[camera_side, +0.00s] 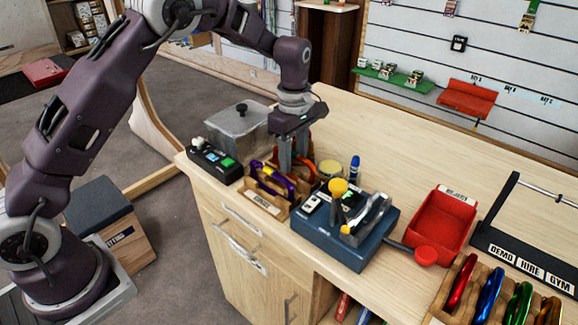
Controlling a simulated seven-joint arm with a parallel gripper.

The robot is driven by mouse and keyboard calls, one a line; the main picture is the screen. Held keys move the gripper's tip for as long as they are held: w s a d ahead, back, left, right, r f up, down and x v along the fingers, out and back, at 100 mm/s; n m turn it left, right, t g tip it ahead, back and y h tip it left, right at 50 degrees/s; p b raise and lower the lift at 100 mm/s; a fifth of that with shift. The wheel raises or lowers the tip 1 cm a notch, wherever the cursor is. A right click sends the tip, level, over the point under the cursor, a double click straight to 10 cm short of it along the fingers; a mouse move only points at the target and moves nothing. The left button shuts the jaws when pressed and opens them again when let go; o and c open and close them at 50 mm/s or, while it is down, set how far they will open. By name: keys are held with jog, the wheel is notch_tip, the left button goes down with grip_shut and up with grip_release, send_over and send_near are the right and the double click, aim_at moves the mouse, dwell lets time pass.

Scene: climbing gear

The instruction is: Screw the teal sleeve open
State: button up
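I cannot make out a teal sleeve in this view. My gripper (293,168) points down at the back of a small wooden tray (264,203). Two grey fingers show, but their tips are partly hidden among the gear, so I cannot tell whether they hold anything. A purple carabiner (272,183) stands in the tray, just left of and in front of the fingers. A red-orange item (308,170) shows beside the fingers. To the right, a blue fixture block (335,245) carries a grey metal piece (366,220) and a yellow knob (338,188).
A black button box (214,166) and a clear bin (238,132) stand left. A blue-capped bottle (354,168) is behind the fixture. A red tray (441,223), a lever with a red knob (425,256) and a rack of coloured carabiners (490,294) are right. The back counter is clear.

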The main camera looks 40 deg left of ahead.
jog(key=shift+w, duration=0.8)
jog(key=shift+r, duration=0.15)
jog(key=shift+r, duration=1.3)
jog(key=shift+s, duration=0.8)
jog(key=shift+f, duration=0.15)
